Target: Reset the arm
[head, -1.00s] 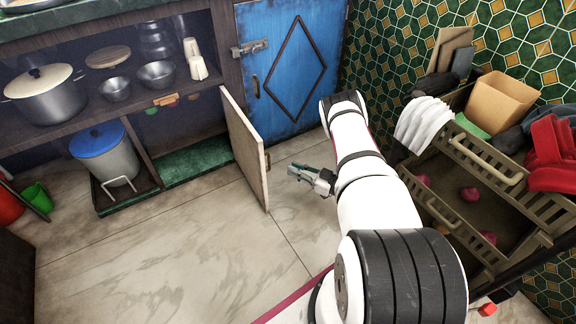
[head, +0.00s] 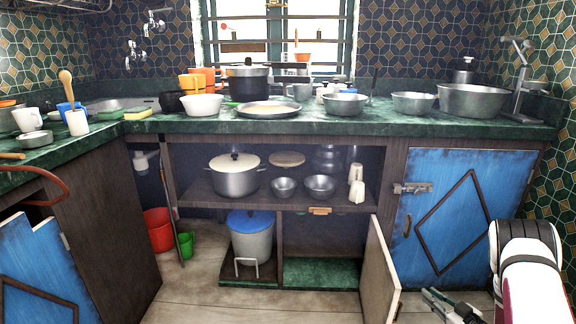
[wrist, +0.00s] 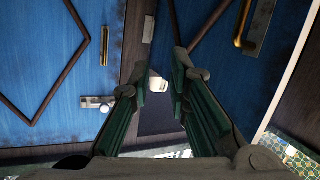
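My gripper (head: 447,301) shows at the bottom right of the head view, low beside the open cabinet door (head: 381,275). In the wrist view my gripper (wrist: 160,82) has its two green-padded fingers apart with nothing between them. A blue cabinet door (wrist: 60,60) with a metal latch and a brass handle lies beyond the fingers. My white arm is at the lower right of the head view, in front of the blue cabinet (head: 447,205). Most of the arm is cut off by the picture's edge.
The green counter (head: 330,122) carries several pots and bowls. Under it, a lidded pot (head: 236,180) stands on a shelf and a blue-lidded bin (head: 251,240) below. Red (head: 159,230) and green buckets (head: 185,244) stand left. The floor (head: 190,295) in front is clear.

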